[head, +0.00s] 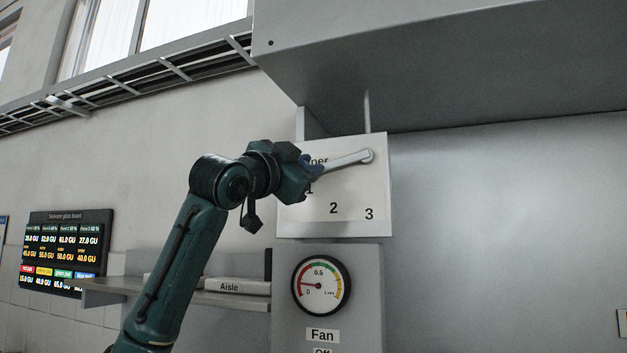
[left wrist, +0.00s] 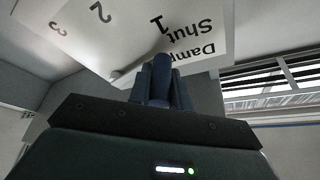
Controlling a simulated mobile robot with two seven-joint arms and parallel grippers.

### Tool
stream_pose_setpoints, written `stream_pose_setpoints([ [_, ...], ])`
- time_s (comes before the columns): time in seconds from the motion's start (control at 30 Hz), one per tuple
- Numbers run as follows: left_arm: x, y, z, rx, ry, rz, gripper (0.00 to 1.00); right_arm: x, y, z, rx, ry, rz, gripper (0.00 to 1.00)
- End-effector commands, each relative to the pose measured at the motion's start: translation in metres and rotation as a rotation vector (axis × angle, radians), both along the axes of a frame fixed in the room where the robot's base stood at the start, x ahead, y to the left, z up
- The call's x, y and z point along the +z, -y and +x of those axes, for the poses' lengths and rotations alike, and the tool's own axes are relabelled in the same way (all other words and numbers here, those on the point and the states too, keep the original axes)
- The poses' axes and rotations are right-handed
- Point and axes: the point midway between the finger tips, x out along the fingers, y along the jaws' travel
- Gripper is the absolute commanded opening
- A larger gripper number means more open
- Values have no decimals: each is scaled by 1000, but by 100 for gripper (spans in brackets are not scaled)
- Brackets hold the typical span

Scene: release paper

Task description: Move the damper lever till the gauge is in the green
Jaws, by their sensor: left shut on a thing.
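The damper lever (head: 348,159) is a pale bar on a white plate (head: 290,215) marked 1, 2 and 3. It runs left and slightly down from its round pivot at the plate's upper right. My left gripper (head: 312,165) is shut on the lever's left end, just above the 1. In the left wrist view its dark fingers (left wrist: 160,82) stand in front of the plate (left wrist: 130,35), which reads "Shut" by the 1; a small part of the lever (left wrist: 118,76) shows. The round gauge (head: 320,284) is below the plate. Its needle points left, seemingly at red.
A large grey hood (head: 450,60) overhangs the plate from above. A shelf (head: 190,296) with a box labelled "Aisle" (head: 238,287) is beside my left arm. A dark display board (head: 66,250) hangs on the left wall.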

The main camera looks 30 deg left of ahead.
Motion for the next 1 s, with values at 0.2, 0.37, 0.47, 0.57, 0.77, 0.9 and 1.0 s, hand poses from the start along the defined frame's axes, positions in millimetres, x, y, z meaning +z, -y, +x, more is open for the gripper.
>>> stream_pose_setpoints([
  [0.2,-15,3,8,5,-1,-80,0,-5,-8,-6,19,0,9,36],
  [0.37,-15,2,9,5,-4,-79,0,-4,-8,-8,19,-3,11,36],
  [0.47,-15,2,9,5,-4,-79,22,-4,-7,-8,18,-2,11,36],
  [0.57,-15,3,9,4,-5,-79,30,-4,-7,-8,18,-2,9,36],
  [0.77,-14,3,8,2,-2,-80,41,-5,-6,-7,16,-2,8,36],
  [0.9,-13,3,7,2,0,-79,41,-4,-6,-4,15,4,7,36],
  [1.0,-14,3,4,1,2,-79,41,-5,-5,-3,15,5,7,36],
])
